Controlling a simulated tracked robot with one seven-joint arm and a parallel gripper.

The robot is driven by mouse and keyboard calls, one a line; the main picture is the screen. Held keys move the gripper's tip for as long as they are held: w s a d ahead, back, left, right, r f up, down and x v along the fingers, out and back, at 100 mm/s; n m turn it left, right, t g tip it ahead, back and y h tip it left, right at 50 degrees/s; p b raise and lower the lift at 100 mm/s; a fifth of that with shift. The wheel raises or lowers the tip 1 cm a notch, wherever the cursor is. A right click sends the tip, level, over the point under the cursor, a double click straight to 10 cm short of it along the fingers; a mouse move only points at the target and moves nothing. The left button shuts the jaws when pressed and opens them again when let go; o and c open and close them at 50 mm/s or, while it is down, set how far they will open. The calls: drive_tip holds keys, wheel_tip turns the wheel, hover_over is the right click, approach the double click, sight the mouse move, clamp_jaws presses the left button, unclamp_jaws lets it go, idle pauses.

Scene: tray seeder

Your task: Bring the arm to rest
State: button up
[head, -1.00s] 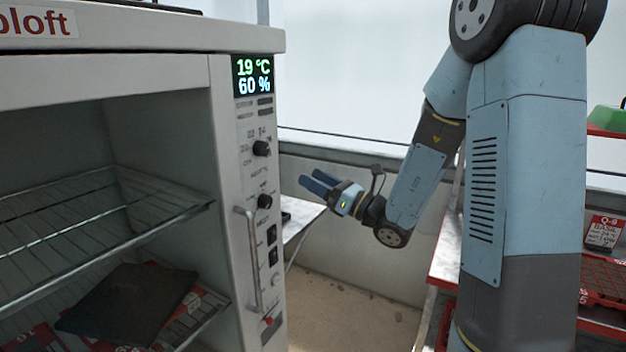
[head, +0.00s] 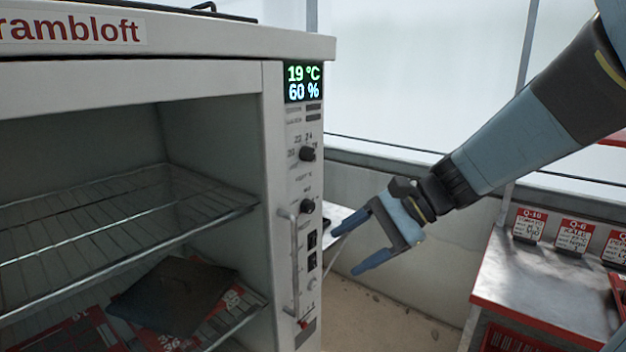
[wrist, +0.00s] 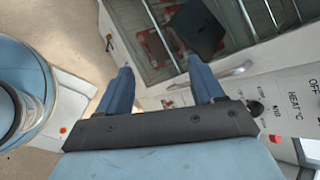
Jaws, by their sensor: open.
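My gripper (head: 354,249) hangs in the air in the head view, to the right of the cabinet's control panel, with its blue fingers spread and nothing between them. My arm reaches down to it from the upper right. In the wrist view the two blue fingers of my gripper (wrist: 161,82) are apart and empty. Past them the wrist view shows the cabinet (wrist: 280,95) with its handle and knobs, apart from the fingers.
The open-fronted cabinet (head: 272,190) with wire shelves (head: 130,215) fills the left. Its handle (head: 294,262) juts out near my gripper. A dark flat sheet (head: 175,295) lies on the lower shelf. A metal bench (head: 545,285) with labelled cards stands right.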

drive_tip(key=s+d+r+n+t+h, duration=0.2)
drive_tip(key=d+n+h, duration=0.2)
drive_tip(key=d, duration=0.3)
drive_tip(key=s+d+r+n+t+h, duration=0.1)
drive_tip(key=s+d+n+t+h, duration=0.2)
drive_tip(key=d+n+h, duration=0.2)
drive_tip(key=d+h, duration=0.1)
drive_tip(key=d, duration=0.2)
drive_tip(key=shift+s+d+r, duration=0.3)
drive_tip(key=shift+r, duration=0.05)
drive_tip(key=shift+d+r+t+h, duration=0.2)
drive_tip(key=shift+d+t+h, duration=0.1)
drive_tip(key=shift+c, duration=0.4)
